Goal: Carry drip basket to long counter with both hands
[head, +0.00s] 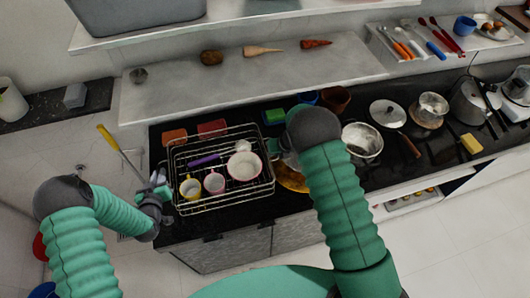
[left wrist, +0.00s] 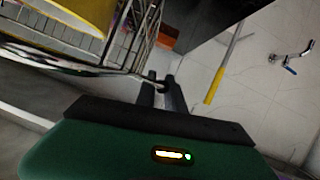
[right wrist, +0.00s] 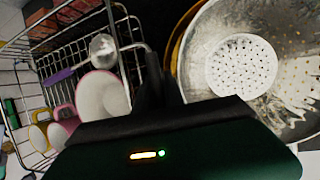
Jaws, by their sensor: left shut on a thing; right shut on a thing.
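The drip basket (head: 243,193) is a wire rack on the dark counter, holding a yellow mug (head: 190,188), a pink mug (head: 214,183), a white bowl with a pink rim (head: 244,166) and a purple-handled utensil (head: 205,160). My left gripper (head: 163,190) is at the basket's left end; in the left wrist view its fingers (left wrist: 162,92) are shut on the rim wire. My right gripper is largely hidden behind its own arm in the head view. In the right wrist view its fingers (right wrist: 158,82) are shut at the basket's other end.
A metal colander (right wrist: 250,70) lies close beside the right gripper.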

